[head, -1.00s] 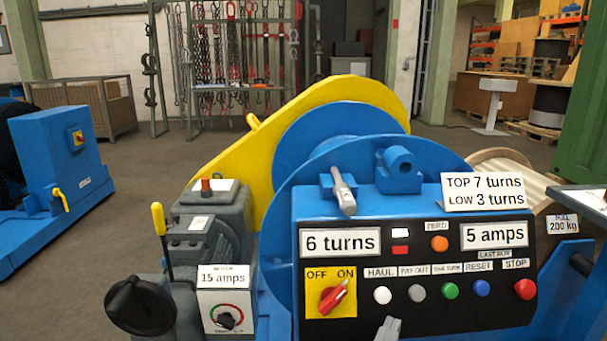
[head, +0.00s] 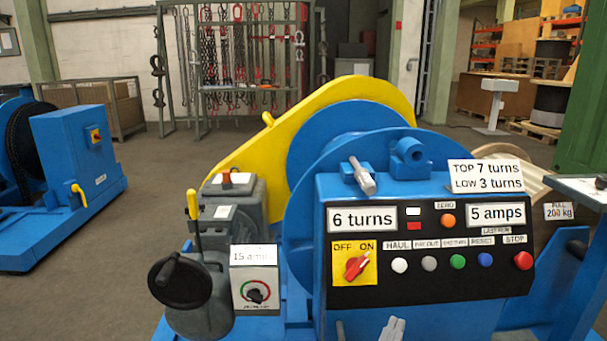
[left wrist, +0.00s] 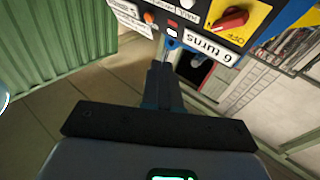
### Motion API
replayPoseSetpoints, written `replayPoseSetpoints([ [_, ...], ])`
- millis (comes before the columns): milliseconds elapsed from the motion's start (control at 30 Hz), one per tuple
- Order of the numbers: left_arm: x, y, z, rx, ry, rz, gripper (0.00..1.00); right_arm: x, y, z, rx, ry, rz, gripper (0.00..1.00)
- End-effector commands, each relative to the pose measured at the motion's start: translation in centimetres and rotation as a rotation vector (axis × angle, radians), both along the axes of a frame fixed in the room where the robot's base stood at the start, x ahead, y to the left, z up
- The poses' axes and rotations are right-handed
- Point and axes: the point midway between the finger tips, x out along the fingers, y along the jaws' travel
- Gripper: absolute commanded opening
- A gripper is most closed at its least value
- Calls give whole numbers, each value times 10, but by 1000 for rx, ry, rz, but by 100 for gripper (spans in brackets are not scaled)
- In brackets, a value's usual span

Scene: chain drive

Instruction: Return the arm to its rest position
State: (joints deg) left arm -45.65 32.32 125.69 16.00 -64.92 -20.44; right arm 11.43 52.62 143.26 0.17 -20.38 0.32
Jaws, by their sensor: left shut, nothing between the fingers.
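My left gripper (head: 391,328) shows at the bottom edge of the head view, with its grey fingers together and nothing between them. It is below the black control panel (head: 376,296) of the blue winch, under the row of buttons. In the left wrist view, the closed fingers (left wrist: 163,82) point toward the panel, which appears upside down. Whether they touch anything there is hard to tell. The panel reads "6 turns" (head: 362,219) and "5 amps" (head: 496,214). The red switch (head: 357,265) points toward ON. My right gripper is not in view.
A yellow-handled lever (head: 193,207) and a black handwheel (head: 180,281) stand left of the panel. A dial box (head: 255,280) sits beside them. A grey-topped table (head: 585,190) is at the right edge. Open floor (head: 130,285) lies at left.

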Motion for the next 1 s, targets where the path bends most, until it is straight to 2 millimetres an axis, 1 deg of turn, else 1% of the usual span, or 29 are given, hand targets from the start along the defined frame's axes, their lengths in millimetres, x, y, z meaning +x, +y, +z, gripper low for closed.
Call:
replayPoseSetpoints([
  [67,2,2,-1,0,1,4,0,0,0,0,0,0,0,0],
  [100,12,12,-5,1,12,30,0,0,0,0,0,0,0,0],
  [267,39,42,-27,13,53,103,0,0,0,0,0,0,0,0],
  [467,68,89,-68,41,128,202,0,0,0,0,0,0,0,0],
  [567,80,120,-97,64,183,257,0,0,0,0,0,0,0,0],
  [667,87,156,-138,98,269,310,0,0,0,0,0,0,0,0],
  [700,89,173,-158,112,315,334,0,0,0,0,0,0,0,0],
  [767,85,202,-196,133,411,367,0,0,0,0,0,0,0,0],
  [800,79,221,-223,143,485,385,0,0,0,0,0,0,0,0],
  [867,64,247,-264,154,608,405,0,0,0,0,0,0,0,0],
  [900,51,261,-290,155,694,414,0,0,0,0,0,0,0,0],
  [967,27,279,-326,150,825,421,0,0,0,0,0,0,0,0],
  [1000,8,288,-347,142,911,420,0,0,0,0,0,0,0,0],
])
